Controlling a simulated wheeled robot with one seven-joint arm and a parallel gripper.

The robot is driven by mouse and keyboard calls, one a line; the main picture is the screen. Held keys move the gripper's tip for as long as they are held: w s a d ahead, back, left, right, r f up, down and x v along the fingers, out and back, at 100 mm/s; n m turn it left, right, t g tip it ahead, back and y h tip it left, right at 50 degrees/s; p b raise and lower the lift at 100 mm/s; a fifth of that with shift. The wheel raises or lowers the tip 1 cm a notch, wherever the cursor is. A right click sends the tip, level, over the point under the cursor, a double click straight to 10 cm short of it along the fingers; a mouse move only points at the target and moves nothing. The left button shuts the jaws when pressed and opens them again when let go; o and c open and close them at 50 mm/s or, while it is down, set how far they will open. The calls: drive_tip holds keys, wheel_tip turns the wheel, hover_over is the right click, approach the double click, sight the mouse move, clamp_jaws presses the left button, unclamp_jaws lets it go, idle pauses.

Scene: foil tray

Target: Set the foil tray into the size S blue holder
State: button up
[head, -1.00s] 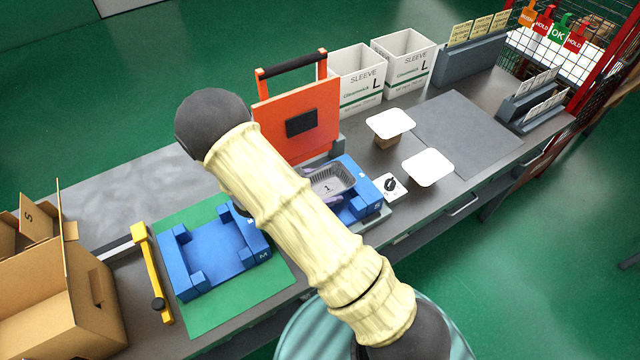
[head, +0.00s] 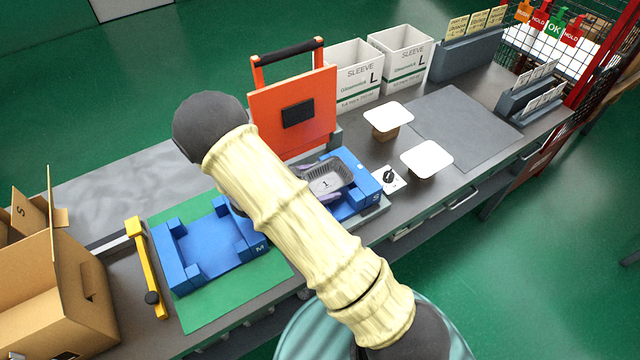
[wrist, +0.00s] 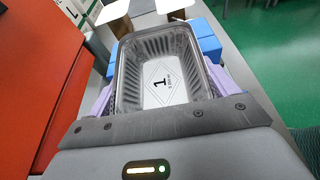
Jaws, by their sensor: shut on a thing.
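My gripper (wrist: 158,92) is shut on the tray, with a pale purple finger along each side. The tray sits at the blue holder (head: 366,194) in front of the orange press, and the holder's blue blocks (wrist: 207,42) show beyond it in the wrist view. I cannot tell whether the tray is fully seated. My arm hides the holder's left part.
A larger blue holder marked M (head: 208,248) lies on a green mat (head: 215,318) at left. The orange press lid (head: 292,112) stands raised behind the tray. A small dial (head: 390,178) and two white-topped stands (head: 427,160) are to the right.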

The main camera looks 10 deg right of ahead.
drive_tip(key=o, duration=0.8)
drive_tip(key=shift+g+y, duration=0.3)
drive_tip(key=f, duration=0.2)
drive_tip(key=s+f, duration=0.1)
drive_tip(key=f, duration=0.1)
drive_tip(key=shift+s, duration=0.1)
drive_tip(key=shift+c, duration=0.2)
drive_tip(key=v, duration=0.3)
drive_tip(key=b+v, duration=0.1)
drive_tip(key=v, duration=0.2)
drive_tip(key=w+b+v, duration=0.1)
drive_tip(key=v, duration=0.3)
drive_tip(key=shift+w+a+r, duration=0.1)
drive_tip(key=shift+r, duration=0.05)
drive_tip(key=s+a+r, duration=0.2)
drive_tip(key=a+r, duration=0.3)
drive_tip(key=a, duration=0.1)
drive_tip(key=shift+s+a+r+h+b, duration=0.2)
drive_tip(key=shift+s+a+h+b, duration=0.05)
drive_tip(key=shift+a+h+b, duration=0.15)
drive_tip(key=shift+d, duration=0.1)
